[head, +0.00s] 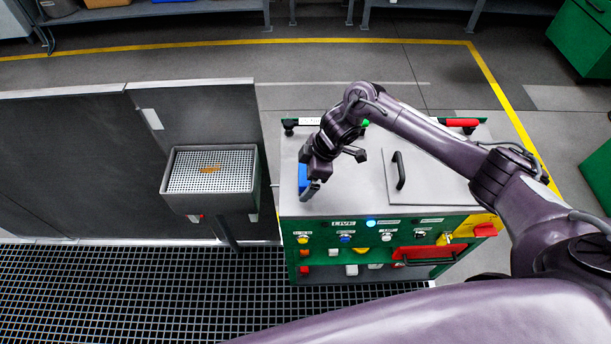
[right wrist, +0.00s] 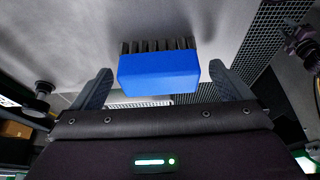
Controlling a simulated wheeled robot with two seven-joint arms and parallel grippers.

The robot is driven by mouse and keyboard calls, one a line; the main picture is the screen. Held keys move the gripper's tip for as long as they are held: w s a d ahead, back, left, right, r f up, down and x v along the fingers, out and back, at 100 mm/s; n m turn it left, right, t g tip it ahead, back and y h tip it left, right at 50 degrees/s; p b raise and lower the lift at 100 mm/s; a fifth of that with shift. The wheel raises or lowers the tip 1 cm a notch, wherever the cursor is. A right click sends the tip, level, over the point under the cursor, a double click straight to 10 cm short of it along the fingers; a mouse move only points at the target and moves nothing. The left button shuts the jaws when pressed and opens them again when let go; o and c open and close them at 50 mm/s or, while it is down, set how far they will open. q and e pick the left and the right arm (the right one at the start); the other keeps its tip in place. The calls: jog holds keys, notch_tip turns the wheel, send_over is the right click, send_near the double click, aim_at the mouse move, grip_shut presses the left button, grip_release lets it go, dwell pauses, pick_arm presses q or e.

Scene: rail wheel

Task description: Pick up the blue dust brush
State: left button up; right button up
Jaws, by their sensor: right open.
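The blue dust brush (head: 304,178) lies near the left edge of the cabinet's grey top in the head view. It is partly hidden there by my right gripper (head: 312,188), which is over it. In the right wrist view the brush (right wrist: 158,74) shows its blue body and a row of dark bristles. It sits between the two spread fingers of my right gripper (right wrist: 165,88), with a gap on each side. The right gripper is open and holds nothing. My left gripper is not in the head view.
The green cabinet (head: 350,200) has a hatch with a black handle (head: 398,170) on its top, and buttons and labels on its front. A perforated grey tray (head: 210,183) stands to the left. A dark grid floor (head: 120,290) lies in front.

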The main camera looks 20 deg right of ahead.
jog(key=shift+f, duration=0.2)
jog(key=c, duration=1.1)
jog(key=shift+r, duration=0.15)
notch_tip(320, 180, up, 9)
jog(key=shift+w+f+b, duration=0.1)
jog(key=shift+w+b, duration=0.05)
jog(key=shift+b, duration=0.2)
notch_tip(320, 180, up, 11)
jog(key=shift+r+p, duration=0.1)
jog(key=shift+p, duration=1.1)
